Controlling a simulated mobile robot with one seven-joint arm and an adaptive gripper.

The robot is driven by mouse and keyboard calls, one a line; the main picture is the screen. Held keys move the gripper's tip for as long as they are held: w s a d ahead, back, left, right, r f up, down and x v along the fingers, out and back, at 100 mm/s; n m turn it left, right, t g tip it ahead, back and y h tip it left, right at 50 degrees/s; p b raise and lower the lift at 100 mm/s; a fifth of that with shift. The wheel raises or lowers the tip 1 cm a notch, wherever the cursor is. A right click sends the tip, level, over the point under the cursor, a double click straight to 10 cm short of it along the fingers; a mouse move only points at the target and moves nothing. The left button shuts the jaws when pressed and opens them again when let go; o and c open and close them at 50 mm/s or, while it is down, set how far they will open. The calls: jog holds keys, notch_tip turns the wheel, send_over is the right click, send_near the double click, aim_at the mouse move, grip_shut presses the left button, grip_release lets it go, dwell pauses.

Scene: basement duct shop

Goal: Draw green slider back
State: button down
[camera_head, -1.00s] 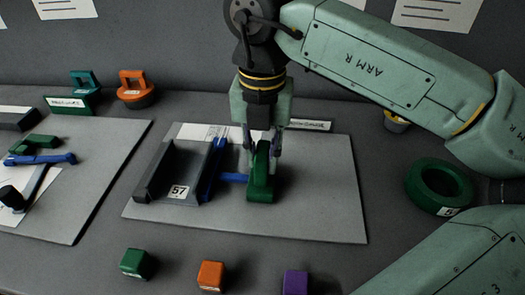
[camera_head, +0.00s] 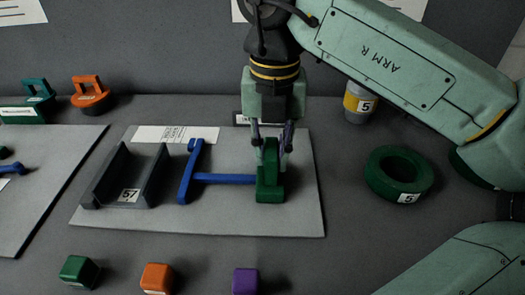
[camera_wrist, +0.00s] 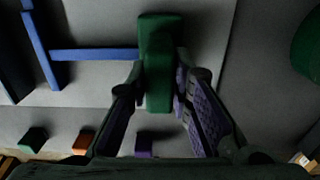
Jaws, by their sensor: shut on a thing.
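The green slider (camera_head: 270,190) stands on a grey board (camera_head: 240,220), at the right end of a blue rod (camera_head: 225,179). The rod's left end joins a blue crossbar (camera_head: 190,172). My gripper (camera_head: 272,145) is shut on the upright part of the green slider, from above. In the wrist view the green slider (camera_wrist: 158,60) lies between the two fingers, with the blue rod (camera_wrist: 95,54) running left from it. The dark grey channel (camera_head: 127,180), tagged 57, is left of the crossbar, with a gap between them.
A green ring (camera_head: 398,174) and a grey cup with a yellow band (camera_head: 359,103) are at right. Green (camera_head: 79,271), orange (camera_head: 157,278) and purple (camera_head: 245,281) cubes line the front. A second board (camera_head: 45,165) is at left. The board right of the slider is clear.

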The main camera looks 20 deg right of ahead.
jog(key=shift+d, duration=0.2)
jog(key=c, duration=1.4)
grip_release()
jog(key=shift+s, duration=0.1)
jog(key=shift+c, duration=0.2)
jog(key=shift+a, duration=0.1)
